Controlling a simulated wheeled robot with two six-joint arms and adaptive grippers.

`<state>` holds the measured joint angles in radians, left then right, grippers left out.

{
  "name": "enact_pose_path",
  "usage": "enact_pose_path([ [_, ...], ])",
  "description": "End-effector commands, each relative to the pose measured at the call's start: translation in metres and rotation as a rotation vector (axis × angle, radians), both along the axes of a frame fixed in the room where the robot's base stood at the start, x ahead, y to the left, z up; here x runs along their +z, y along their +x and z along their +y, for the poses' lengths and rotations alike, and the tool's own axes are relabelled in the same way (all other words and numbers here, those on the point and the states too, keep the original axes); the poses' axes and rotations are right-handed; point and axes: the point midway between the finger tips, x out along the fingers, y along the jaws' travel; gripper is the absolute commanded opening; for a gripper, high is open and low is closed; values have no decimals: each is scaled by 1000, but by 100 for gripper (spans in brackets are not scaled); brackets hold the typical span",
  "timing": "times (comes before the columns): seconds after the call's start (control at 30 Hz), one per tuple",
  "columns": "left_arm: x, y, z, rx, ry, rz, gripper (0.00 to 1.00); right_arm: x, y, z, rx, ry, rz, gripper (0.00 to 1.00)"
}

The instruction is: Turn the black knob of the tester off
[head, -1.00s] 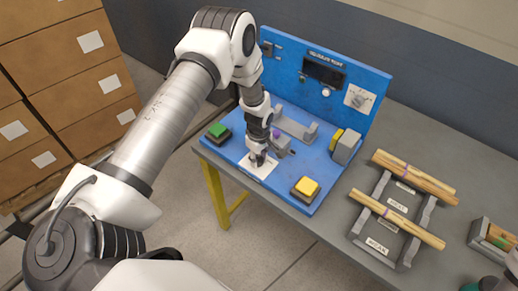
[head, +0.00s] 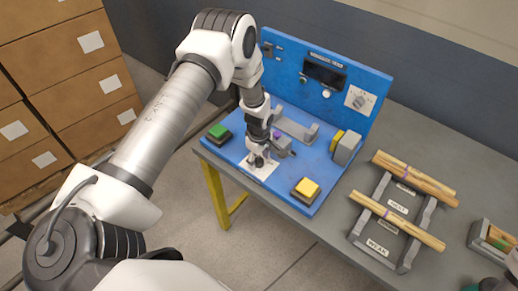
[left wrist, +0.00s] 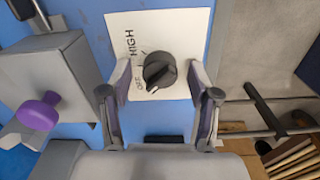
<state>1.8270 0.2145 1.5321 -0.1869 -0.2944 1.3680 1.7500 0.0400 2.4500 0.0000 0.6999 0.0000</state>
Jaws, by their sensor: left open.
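The black knob (left wrist: 160,72) sits on a white label plate (left wrist: 185,25) marked HIGH and OFF, on the blue tester (head: 318,190). A small white mark shows on the knob's lower edge in the left wrist view; I cannot tell exactly which setting it points to. My left gripper (left wrist: 160,100) is open, with one finger on each side of the knob and visible gaps between.
A green button (head: 218,131) and a yellow button (head: 306,188) flank the plate. A grey block with a purple knob (left wrist: 38,112) stands close to the gripper. A rack with wooden spindles (head: 405,205) is on the right. Another small knob (head: 360,100) is on the back panel.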

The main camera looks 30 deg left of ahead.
Motion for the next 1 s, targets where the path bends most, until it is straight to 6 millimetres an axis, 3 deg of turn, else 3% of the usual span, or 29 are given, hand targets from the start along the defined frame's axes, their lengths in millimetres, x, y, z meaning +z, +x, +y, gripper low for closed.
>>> enact_pose_path([
  [0.17,21,1,0,1,-1,-3,61,0,0,0,0,0,0,55],
  [0.4,83,2,1,1,-2,-4,61,0,0,0,0,0,0,55],
  [0.53,107,1,1,1,-1,-2,61,0,0,0,0,0,0,55],
  [0.7,119,1,1,1,-1,0,61,0,0,0,0,0,0,55],
  [1.0,119,1,1,1,-1,1,61,0,0,0,0,0,0,55],
])
